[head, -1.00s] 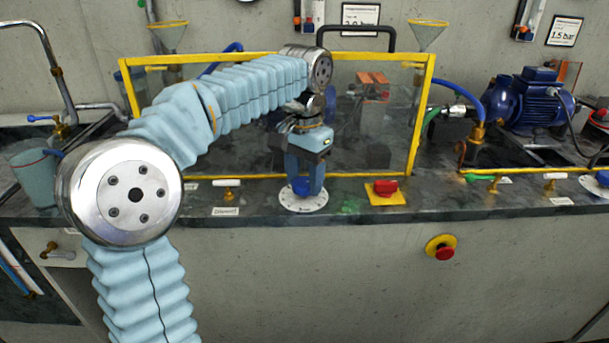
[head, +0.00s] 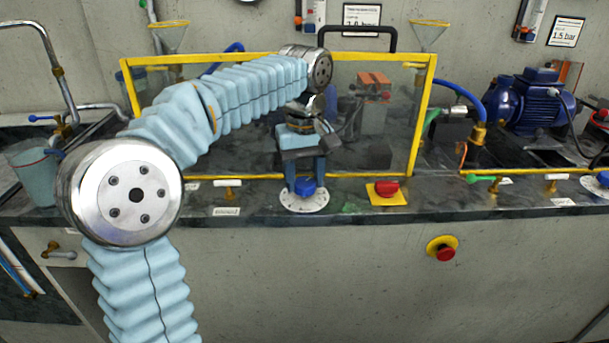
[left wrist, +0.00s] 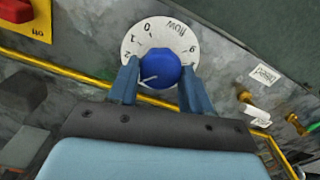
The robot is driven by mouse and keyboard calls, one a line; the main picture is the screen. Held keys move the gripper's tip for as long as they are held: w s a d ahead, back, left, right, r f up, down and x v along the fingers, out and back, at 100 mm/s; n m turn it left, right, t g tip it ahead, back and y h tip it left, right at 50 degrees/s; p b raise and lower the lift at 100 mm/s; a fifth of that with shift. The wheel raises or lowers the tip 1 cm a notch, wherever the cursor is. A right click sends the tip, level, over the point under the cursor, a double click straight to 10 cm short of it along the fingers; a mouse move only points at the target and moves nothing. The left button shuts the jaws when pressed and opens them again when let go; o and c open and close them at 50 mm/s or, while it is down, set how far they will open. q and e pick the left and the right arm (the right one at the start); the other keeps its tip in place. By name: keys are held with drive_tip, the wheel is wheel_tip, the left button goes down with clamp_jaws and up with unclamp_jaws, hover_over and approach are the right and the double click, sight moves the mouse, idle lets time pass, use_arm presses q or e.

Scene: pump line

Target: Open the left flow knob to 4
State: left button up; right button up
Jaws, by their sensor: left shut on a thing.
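The blue left flow knob (head: 306,187) sits on a round white dial (head: 304,203) on the front of the counter. My left gripper (head: 305,183) points down over it and is shut on the knob. In the left wrist view, the fingers (left wrist: 157,88) are on either side of the knob (left wrist: 160,67). The dial (left wrist: 166,32) shows 0, 1, 2 and 6; the marks between 2 and 6 are hidden by the gripper. A white line on the knob points to the lower left, past the 2; its exact reading cannot be told.
A yellow-framed clear guard (head: 419,120) stands close behind the dial. A red knob on a yellow plate (head: 387,192) is to its right, and a small white-handled valve (head: 228,184) to its left. A red stop button (head: 445,252) is on the counter's front.

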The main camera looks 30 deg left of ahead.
sight(304, 181)
use_arm(q)
drive_tip(key=n, duration=0.5)
idle(0.6)
drive_tip(key=o, duration=1)
drive_tip(key=shift+o, duration=0.2)
drive_tip(key=shift+r, duration=0.1)
wheel_tip(304, 181, up, 12)
drive_tip(key=shift+s, duration=0.1)
